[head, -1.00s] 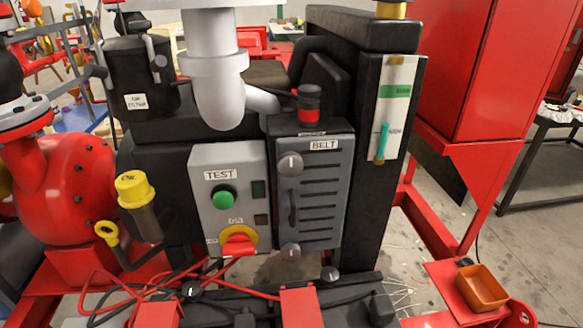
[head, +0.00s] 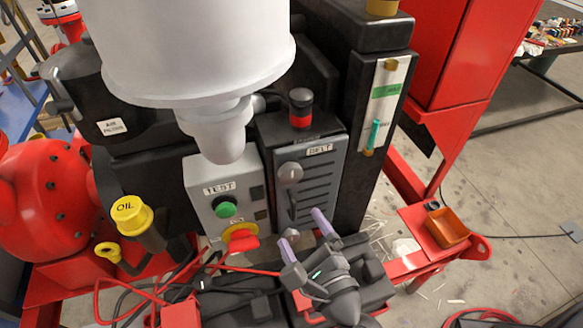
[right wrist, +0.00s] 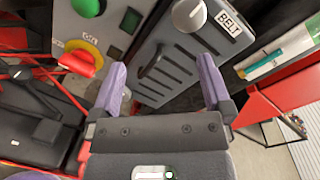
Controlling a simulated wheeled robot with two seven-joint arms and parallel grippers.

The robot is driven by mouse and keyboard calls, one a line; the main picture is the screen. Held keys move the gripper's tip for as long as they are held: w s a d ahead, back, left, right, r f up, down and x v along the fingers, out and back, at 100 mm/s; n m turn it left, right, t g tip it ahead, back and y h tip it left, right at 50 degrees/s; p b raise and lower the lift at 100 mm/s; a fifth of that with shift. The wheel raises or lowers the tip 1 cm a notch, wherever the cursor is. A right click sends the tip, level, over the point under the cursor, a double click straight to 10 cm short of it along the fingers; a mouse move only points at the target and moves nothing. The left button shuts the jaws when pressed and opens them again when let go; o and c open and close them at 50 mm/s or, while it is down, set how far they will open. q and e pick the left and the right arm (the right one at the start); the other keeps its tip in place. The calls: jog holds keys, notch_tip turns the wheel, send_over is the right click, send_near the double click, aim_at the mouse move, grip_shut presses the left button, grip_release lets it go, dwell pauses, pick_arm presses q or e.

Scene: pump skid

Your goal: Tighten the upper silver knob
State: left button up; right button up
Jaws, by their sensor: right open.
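The upper silver knob (head: 290,172) is a round knob on the upper left of the grey BELT panel (head: 325,180); it also shows at the top of the right wrist view (right wrist: 189,15). My right gripper (head: 303,231) is open and empty, in front of the panel's lower part, below the upper knob and apart from it. Its two purple fingers also show in the right wrist view (right wrist: 163,84), pointing toward the panel. A lower knob near the panel's bottom is mostly hidden behind the fingers. My left gripper is not in view.
Left of the panel is the TEST box with a green button (head: 226,209) and a red-yellow switch (head: 240,238). A black handle (head: 291,205) sits below the upper knob. A large white cylinder (head: 190,50) hangs above.

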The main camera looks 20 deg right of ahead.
aim_at(292, 178)
jog(key=w+m, duration=0.1)
jog(key=w, duration=0.2)
jog(key=w+r+m+h+p, duration=0.1)
jog(key=w, duration=0.2)
jog(key=w+d+r+m+p, duration=0.1)
jog(key=w+m, duration=0.1)
jog(key=w, duration=0.2)
jog(key=shift+d+r+t+h, duration=0.1)
jog(key=shift+r+t+h, duration=0.15)
jog(key=shift+t+h, duration=0.05)
jog(key=c, duration=1.3)
jog(key=shift+p, duration=0.3)
